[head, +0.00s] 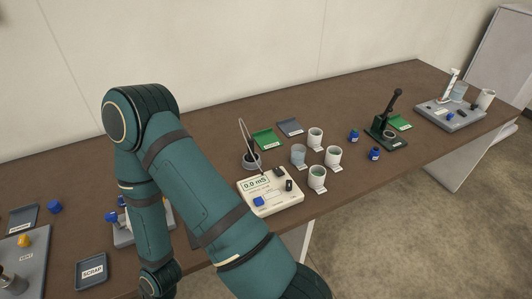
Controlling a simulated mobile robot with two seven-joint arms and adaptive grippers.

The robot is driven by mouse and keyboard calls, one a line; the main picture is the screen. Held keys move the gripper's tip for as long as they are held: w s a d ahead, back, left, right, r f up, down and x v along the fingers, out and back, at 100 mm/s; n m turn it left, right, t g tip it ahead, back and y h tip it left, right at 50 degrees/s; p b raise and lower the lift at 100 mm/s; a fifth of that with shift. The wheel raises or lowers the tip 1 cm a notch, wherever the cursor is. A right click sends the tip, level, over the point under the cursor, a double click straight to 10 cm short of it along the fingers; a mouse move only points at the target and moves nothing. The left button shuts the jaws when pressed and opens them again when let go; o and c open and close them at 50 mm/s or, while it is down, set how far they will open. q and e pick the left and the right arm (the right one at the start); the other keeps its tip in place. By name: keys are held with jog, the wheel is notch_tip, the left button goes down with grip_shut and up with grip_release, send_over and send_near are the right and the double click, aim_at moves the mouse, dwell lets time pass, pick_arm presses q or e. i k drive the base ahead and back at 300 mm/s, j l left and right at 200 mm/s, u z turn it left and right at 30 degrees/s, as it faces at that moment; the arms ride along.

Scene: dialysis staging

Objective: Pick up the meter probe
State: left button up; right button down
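The meter (270,192) is a cream box on the table, its display reading 0.0 mS, with a blue block and a dark part on its top. A dark round holder (251,162) stands just behind it. One of my arms crosses the left middle of the head view and bends down toward the bottom edge. Neither gripper shows.
Several white cups (315,136) stand right of the meter, with green (264,139) and grey (289,128) trays behind. A scrap tray (91,270) lies at left. My arm hides part of the table.

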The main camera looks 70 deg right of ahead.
aim_at(250, 142)
jog(key=j+z, duration=0.1)
jog(key=z, duration=1.45)
